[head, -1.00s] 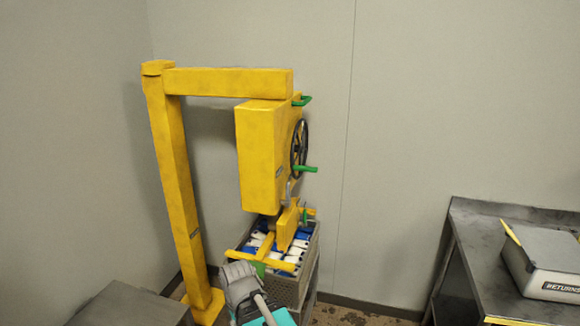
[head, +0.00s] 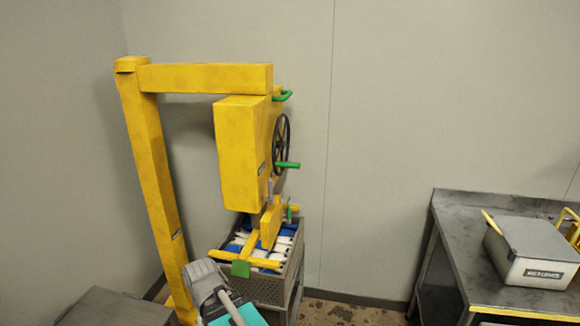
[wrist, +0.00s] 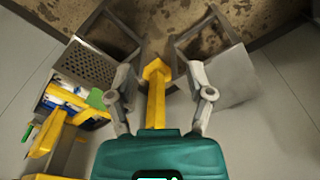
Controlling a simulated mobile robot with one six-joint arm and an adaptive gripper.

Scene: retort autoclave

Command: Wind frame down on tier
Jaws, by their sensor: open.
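The yellow lifting frame (head: 262,240) hangs under the yellow hoist box (head: 240,150), at the top of a grey perforated crate tier (head: 265,288) holding blue and white packs. I cannot tell whether the frame touches the tier. A black handwheel (head: 281,145) with a green handle (head: 288,165) is on the box's right side. My gripper (wrist: 157,85) is open and empty in the wrist view, with the yellow post (wrist: 156,95) seen between its fingers from above. The frame (wrist: 48,135) and crate (wrist: 85,65) lie left of it there. In the head view my wrist is low, in front of the crate.
A yellow post (head: 150,160) and top beam (head: 205,77) carry the hoist box. A dark steel table (head: 450,225) at right holds a grey bin (head: 535,255) labelled RETURNS. A grey surface (head: 115,308) is at lower left. Floor shows between crate and table.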

